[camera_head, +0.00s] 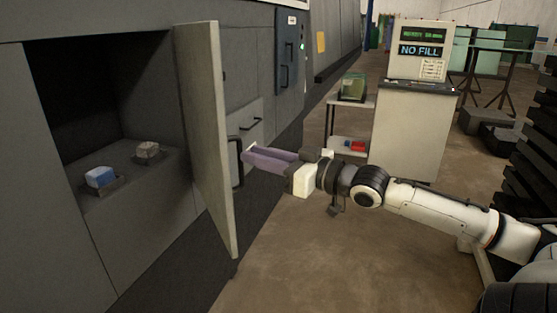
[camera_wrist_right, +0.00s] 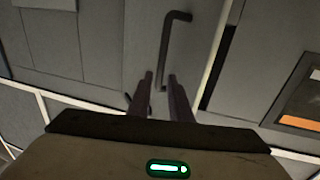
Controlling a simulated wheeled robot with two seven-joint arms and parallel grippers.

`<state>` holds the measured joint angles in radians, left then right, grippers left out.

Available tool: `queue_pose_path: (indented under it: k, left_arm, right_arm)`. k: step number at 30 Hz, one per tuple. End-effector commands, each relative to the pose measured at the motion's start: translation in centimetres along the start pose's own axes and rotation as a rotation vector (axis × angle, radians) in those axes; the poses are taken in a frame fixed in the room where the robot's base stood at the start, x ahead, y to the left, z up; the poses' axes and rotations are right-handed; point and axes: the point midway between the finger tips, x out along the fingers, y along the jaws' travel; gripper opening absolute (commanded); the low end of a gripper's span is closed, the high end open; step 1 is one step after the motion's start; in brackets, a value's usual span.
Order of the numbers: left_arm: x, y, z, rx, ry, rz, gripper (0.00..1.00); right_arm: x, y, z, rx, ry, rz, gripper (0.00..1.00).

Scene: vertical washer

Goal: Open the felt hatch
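The grey hatch door (camera_head: 208,130) stands swung open at the left, its edge turned toward me, with a dark compartment (camera_head: 75,85) showing behind it. Its dark bar handle (camera_head: 237,172) is on the outer face, partly hidden by the door edge. My right gripper (camera_head: 248,158) is beside this handle, pointing at the door. In the right wrist view the two fingers (camera_wrist_right: 161,80) are apart, and the lower end of the bent handle (camera_wrist_right: 164,50) shows between or just beyond their tips. I cannot tell if they touch it. My left gripper is not in view.
Inside the compartment lie a blue-and-white block (camera_head: 100,177) and a greyish block (camera_head: 147,150). A white machine with a "NO FILL" display (camera_head: 421,50) and a small shelf (camera_head: 348,130) stand behind my right arm. The brown floor (camera_head: 320,255) in front is clear.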

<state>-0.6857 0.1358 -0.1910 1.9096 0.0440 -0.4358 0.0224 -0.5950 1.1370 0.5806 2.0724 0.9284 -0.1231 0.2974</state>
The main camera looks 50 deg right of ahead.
Motion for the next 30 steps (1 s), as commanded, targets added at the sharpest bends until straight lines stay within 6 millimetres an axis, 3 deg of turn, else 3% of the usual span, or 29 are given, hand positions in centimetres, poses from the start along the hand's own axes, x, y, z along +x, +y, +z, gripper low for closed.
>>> queue_pose_path:
  k: [15,29,30]
  left_arm:
    - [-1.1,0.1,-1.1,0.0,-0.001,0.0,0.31]
    - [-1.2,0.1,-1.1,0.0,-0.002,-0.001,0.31]
    - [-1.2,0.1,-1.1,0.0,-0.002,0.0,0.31]
  right_arm:
    - [-4.3,0.1,0.1,0.003,-0.003,0.001,0.18]
    - [-4.9,0.1,0.0,0.001,0.001,0.001,0.18]
    - [-4.9,0.1,0.0,0.001,0.001,0.001,0.15]
